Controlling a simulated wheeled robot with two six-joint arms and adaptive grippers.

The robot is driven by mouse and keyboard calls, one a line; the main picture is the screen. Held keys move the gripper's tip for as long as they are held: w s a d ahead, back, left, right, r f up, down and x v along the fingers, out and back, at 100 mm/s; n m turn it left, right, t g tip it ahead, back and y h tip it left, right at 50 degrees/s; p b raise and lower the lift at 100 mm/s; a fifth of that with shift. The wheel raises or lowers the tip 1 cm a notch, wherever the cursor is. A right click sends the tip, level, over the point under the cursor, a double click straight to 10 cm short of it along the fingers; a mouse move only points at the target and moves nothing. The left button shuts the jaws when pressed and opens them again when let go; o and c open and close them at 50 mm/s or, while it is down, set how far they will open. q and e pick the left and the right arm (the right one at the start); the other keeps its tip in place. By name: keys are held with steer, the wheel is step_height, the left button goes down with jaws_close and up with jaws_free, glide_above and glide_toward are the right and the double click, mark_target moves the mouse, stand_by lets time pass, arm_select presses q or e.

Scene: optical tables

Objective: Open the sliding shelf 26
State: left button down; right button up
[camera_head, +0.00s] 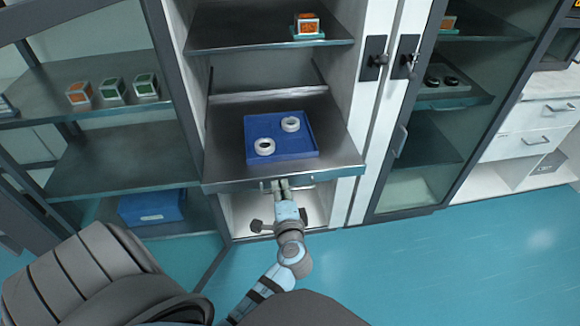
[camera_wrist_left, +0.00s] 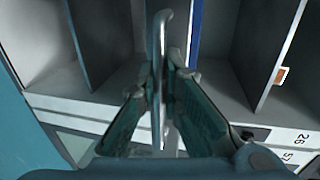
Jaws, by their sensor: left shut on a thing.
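The sliding shelf (camera_head: 225,160) is a grey metal board in the open middle cabinet. Its front edge overlaps the white cabinet post at the right, so it appears to stand out from the cabinet. A blue tray (camera_head: 282,155) with two white rings lies on it. My left gripper (camera_head: 278,186) is at the middle of the shelf's front edge, shut on the shelf handle. In the left wrist view the handle (camera_wrist_left: 158,60) is a pale bar between the two fingers (camera_wrist_left: 160,98). A label reading 26 (camera_wrist_left: 299,138) shows at the right there. My right gripper is out of view.
An upper shelf (camera_head: 240,35) holds an orange and white box (camera_head: 307,24). An open glass door (camera_head: 110,150) stands at the left, with several small boxes and a blue bin (camera_head: 152,207) behind it. Teal floor (camera_head: 400,265) is clear at the front right.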

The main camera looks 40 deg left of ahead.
arm_select(q)
steer(key=shift+s+d, duration=0.2)
steer(key=shift+s, duration=0.15)
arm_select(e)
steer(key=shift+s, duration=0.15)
arm_select(q)
steer(key=c, duration=2)
jaws_free()
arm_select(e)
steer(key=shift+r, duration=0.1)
